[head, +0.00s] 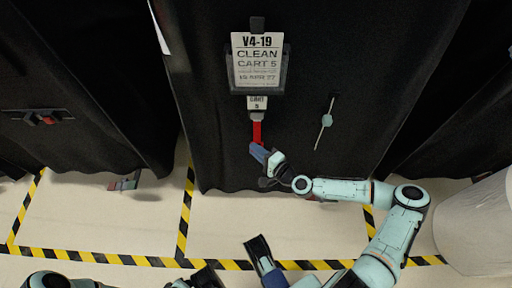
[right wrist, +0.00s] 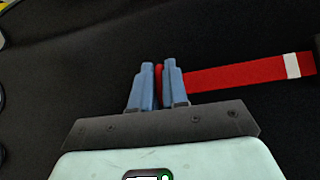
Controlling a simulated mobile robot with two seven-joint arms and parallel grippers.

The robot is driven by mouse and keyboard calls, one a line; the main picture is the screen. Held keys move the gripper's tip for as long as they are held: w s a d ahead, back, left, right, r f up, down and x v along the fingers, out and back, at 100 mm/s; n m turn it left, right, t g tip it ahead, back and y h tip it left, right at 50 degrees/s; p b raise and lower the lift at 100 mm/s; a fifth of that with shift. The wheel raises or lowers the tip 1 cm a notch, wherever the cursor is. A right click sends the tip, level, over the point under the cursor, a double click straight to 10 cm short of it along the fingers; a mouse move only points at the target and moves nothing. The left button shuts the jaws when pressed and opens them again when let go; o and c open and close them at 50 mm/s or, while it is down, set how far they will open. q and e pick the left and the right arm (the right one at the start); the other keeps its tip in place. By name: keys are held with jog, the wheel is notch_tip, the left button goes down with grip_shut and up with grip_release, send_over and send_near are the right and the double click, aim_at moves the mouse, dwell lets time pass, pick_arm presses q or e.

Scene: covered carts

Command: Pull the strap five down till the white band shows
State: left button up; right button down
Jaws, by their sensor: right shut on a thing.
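The red strap five (head: 257,133) hangs down the black cover below a small white tag (head: 257,103) reading CART 5. My right gripper (head: 257,149) is at the strap's lower end, shut on it. In the right wrist view the blue fingers (right wrist: 159,68) pinch the strap's end. The red strap (right wrist: 235,76) runs from them to the right, and a white band (right wrist: 292,65) shows across it near the far end.
A placard (head: 257,62) reading V4-19 CLEAN CART 5 hangs above the strap. A pale toggle on a cord (head: 326,120) hangs to its right. Neighbouring covered carts stand on both sides. Yellow-black tape (head: 185,210) marks the floor bays. A pale rounded object (head: 478,225) stands at right.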

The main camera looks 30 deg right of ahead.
jog(key=shift+f, duration=0.2)
jog(key=c, duration=1.3)
grip_release()
pick_arm(q)
jog(key=shift+r, duration=0.1)
pick_arm(e)
jog(key=shift+o, duration=0.2)
jog(key=shift+s+r, duration=0.1)
pick_arm(q)
jog(key=w+r+t+p, duration=0.1)
jog(key=w+r+p, duration=0.1)
jog(key=w+r, duration=0.2)
jog(key=shift+w+d+t, duration=0.25)
jog(key=shift+d+t, duration=0.05)
jog(key=shift+d, duration=0.05)
pick_arm(e)
jog(key=v, duration=1.3)
pick_arm(q)
jog(key=shift+r, duration=0.15)
pick_arm(e)
jog(key=shift+s+d+r, duration=0.1)
jog(key=shift+r, duration=0.05)
